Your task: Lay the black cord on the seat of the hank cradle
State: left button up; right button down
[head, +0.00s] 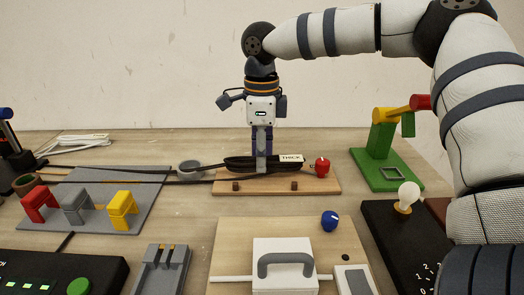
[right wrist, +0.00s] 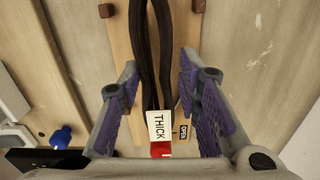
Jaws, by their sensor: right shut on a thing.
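The black cord (head: 236,163) is a folded hank with a white THICK label (head: 290,158); the right wrist view shows its strands (right wrist: 152,60) running between my fingers. My right gripper (head: 264,168), pointing down, is shut on the cord; it also shows in the right wrist view (right wrist: 160,108). Below is a wooden board with dark pegs (head: 277,190), which looks like the hank cradle. The cord is over it, roughly lengthwise; I cannot tell whether it rests on the wood. A red plug (head: 322,167) is at the label end. My left gripper is not in view.
A green stand (head: 380,160) is to the right, near a bulb (head: 408,195). A grey plate (head: 95,215) with red, grey and yellow blocks lies left. A white box with a grey handle (head: 285,265) and a blue knob (head: 330,220) are in front.

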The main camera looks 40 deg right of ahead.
dwell(0.3)
jog(key=shift+f, duration=0.5)
jog(key=shift+f, duration=0.45)
dwell(0.5)
jog(key=c, duration=1.1)
grip_release()
jog(key=shift+r, duration=0.1)
notch_tip(320, 180, up, 12)
jog(key=shift+f, duration=0.15)
